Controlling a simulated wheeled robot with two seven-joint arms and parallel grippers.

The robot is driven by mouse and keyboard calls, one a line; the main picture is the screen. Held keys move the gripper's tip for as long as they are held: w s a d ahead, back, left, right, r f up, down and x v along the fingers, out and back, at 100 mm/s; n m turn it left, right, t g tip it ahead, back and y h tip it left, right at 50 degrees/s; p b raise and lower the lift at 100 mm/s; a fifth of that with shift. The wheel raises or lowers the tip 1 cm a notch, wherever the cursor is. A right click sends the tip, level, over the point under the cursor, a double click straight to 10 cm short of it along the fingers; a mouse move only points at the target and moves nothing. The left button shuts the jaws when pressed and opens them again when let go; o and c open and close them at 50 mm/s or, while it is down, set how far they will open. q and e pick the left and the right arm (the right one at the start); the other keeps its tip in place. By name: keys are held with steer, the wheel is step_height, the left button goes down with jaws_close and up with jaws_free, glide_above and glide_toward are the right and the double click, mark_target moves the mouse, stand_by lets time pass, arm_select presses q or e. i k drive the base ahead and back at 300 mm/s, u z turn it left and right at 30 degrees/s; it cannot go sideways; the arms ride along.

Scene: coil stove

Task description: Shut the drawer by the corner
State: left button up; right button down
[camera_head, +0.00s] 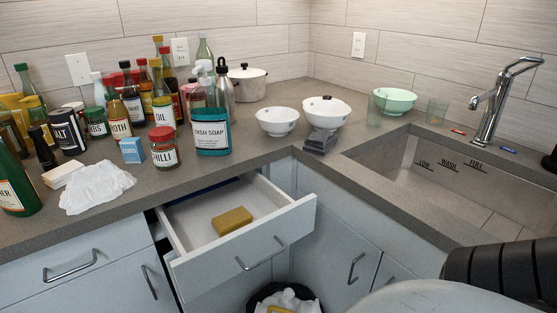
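The white drawer by the corner (297,220) stands open below the counter, pulled well out from the cabinet. Its front has a curved metal handle (261,255). A yellow-brown sponge-like block (232,220) lies inside, and something dark blue (202,191) shows at the back, partly under the counter edge. Neither of my grippers shows in the head view. A black and pale grey part at the lower right seems to be mine, with no fingers visible.
The counter (110,222) holds bottles, jars, bowls (277,121) and a crumpled white cloth (97,187). A sink (460,180) is at the right. Cabinet doors with handles (355,267) flank the corner.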

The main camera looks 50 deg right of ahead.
mark_target(207, 260)
steer(key=i, duration=0.75)
steer(key=z, duration=2.3)
